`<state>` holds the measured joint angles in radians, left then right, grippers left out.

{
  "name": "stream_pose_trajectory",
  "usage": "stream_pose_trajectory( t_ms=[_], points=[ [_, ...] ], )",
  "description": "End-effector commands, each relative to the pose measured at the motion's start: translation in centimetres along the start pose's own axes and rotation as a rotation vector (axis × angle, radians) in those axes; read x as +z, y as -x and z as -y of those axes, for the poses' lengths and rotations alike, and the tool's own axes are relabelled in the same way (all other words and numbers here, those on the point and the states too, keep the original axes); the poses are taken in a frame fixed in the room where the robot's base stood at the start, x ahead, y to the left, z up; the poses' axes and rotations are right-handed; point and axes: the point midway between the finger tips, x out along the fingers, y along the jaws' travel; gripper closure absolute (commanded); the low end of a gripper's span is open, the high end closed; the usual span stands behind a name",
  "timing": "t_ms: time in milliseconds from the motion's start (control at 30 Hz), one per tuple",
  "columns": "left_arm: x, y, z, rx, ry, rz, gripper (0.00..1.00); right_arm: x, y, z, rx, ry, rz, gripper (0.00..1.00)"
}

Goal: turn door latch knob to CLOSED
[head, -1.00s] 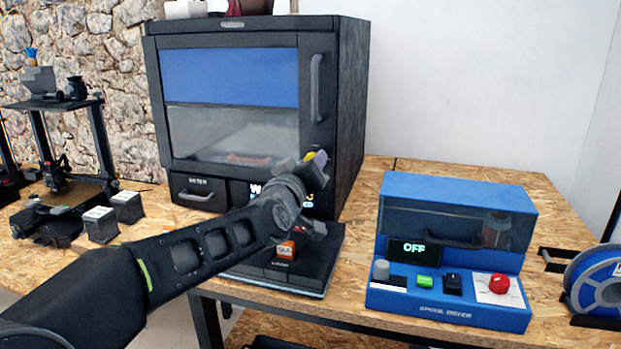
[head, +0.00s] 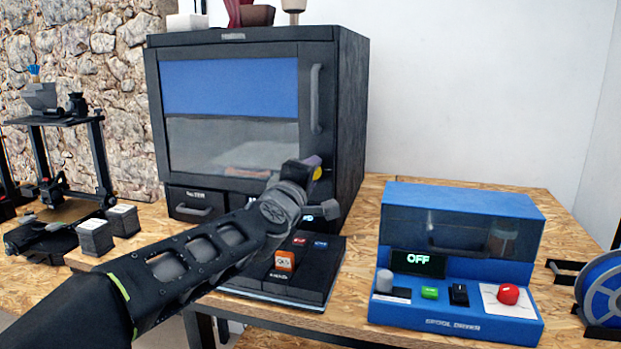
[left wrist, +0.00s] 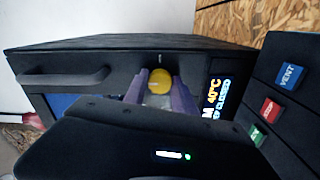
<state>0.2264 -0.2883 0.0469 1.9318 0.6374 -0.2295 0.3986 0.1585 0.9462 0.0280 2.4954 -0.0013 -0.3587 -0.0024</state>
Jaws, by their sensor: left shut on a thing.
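The yellow door latch knob (head: 318,173) is on the front of the black printer enclosure (head: 352,110), right of its window and below the door handle. My left gripper (head: 314,165) reaches it from the front left. In the left wrist view the yellow knob (left wrist: 160,82) sits between the two purple fingers of my left gripper (left wrist: 161,92), which are shut on it. The enclosure's display (left wrist: 217,100) beside the knob is partly cut off; "40°C" and "CLOSED" are readable. The enclosure door (head: 232,108) looks shut. My right gripper is not in view.
A black button panel (head: 300,275) lies in front of the enclosure, under my left arm. A blue spool dryer (head: 455,325) reading OFF stands to the right. A small printer (head: 62,120) and two dark cubes (head: 95,238) are at the left.

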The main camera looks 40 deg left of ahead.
Motion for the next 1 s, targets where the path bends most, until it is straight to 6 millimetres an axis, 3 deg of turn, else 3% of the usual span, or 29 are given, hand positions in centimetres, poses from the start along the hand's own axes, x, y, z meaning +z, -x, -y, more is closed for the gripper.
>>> stream_pose_trajectory(
  t_ms=[533, 567, 800, 1000],
  points=[
    [-0.01, -0.01, 0.06, -0.001, 0.035, 0.000, 1.00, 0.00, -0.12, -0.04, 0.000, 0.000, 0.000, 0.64],
    [-0.01, -0.01, 0.06, -0.001, 0.035, 0.000, 0.66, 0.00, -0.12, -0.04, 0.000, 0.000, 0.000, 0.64],
    [0.00, -0.01, 0.04, -0.001, 0.033, 0.000, 0.46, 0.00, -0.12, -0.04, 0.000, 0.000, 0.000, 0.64],
    [0.00, -0.01, 0.02, 0.000, 0.033, 0.000, 0.46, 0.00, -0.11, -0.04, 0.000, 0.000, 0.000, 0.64]
  ],
)
